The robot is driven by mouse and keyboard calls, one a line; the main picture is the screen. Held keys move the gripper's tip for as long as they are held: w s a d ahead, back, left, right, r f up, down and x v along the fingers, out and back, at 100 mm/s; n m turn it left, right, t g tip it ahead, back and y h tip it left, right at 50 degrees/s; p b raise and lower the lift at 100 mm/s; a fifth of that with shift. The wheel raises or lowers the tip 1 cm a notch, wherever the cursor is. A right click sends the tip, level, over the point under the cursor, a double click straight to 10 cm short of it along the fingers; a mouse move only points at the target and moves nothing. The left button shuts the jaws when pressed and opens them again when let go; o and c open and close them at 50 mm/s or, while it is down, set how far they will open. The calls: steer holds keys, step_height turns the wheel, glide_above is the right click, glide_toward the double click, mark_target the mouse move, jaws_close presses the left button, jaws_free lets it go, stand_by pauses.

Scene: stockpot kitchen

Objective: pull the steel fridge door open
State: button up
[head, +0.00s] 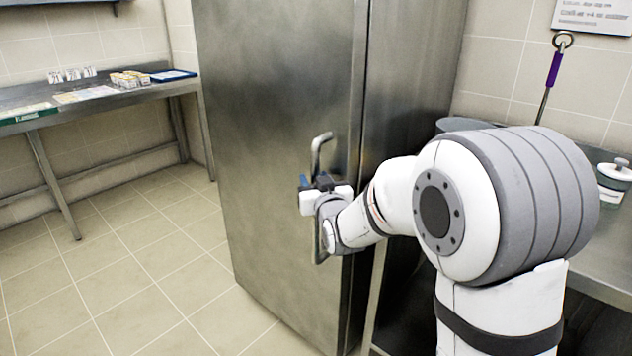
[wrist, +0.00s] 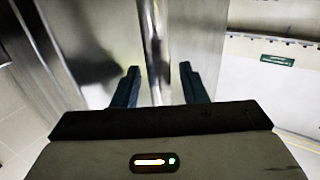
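The steel fridge door (head: 265,110) is the broad front face of the tall cabinet in the head view. It looks shut, with no clear gap seen. Its upright bar handle (head: 319,148) stands out near the door's right edge. My gripper (head: 318,182) is at the handle and hides its middle part. In the wrist view, the handle (wrist: 154,45) runs down between the two dark fingers of my gripper (wrist: 160,85). The fingers are apart, with space showing on both sides of the bar, so the gripper is open around the handle.
A steel table (head: 60,97) with small boxes and papers stands against the left wall. The tiled floor (head: 140,265) in front of and left of the door is clear. A counter (head: 607,235) with a lidded jar (head: 614,180) is on the right, behind my arm.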

steer(key=shift+c, duration=0.5)
jaws_close()
steer(key=shift+s, duration=0.1)
